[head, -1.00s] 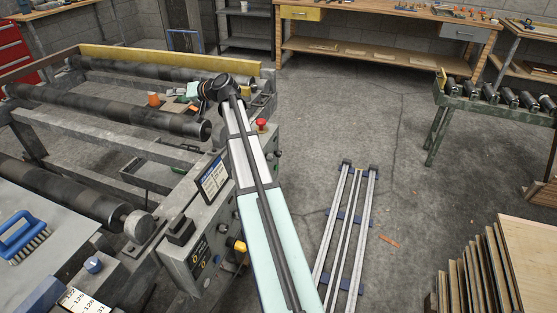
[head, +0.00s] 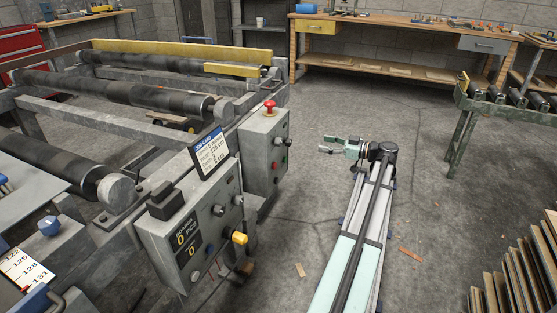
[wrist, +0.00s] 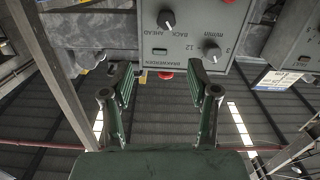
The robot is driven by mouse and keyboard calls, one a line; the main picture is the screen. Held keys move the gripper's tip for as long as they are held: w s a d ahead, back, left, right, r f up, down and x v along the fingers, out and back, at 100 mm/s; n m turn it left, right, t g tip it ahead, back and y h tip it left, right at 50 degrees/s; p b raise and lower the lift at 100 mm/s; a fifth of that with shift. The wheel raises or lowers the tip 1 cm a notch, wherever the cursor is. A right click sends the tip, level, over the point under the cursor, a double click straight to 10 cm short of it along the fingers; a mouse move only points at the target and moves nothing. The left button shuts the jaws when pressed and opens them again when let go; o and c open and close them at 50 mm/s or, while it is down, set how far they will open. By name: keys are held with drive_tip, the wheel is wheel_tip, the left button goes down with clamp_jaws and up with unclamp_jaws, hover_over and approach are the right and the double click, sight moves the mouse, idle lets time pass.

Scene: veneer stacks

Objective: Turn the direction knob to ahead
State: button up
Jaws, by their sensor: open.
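The direction knob (wrist: 166,19), black with a pale pointer line, is at the top of the wrist view on a grey control box (wrist: 185,15). The lettering BACK and AHEAD beside it appears upside down. I cannot tell its setting surely. A second black knob (wrist: 211,50), marked m/min, sits beside it. My gripper (wrist: 160,72) is open and empty, its fingers apart and short of the panel. In the head view my gripper (head: 323,145) is right of the grey box (head: 258,155), pointing at it across a gap.
A red mushroom button (head: 269,107) stands on top of the box. Rollers (head: 120,93) lie left.

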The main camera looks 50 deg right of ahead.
sight(291, 143)
wheel_tip(291, 143, down, 3)
drive_tip(key=s+n+b, duration=0.1)
drive_tip(key=s+n, duration=0.1)
drive_tip(key=s, duration=0.1)
drive_tip(key=shift+t, duration=0.3)
drive_tip(key=b+x, duration=0.1)
drive_tip(key=x, duration=0.4)
drive_tip(key=b+x, duration=0.1)
drive_tip(key=x, duration=0.5)
drive_tip(key=b+x, duration=0.2)
drive_tip(key=x, duration=0.4)
drive_tip(key=shift+a+r, duration=0.15)
drive_tip(key=shift+r, duration=0.1)
clamp_jaws()
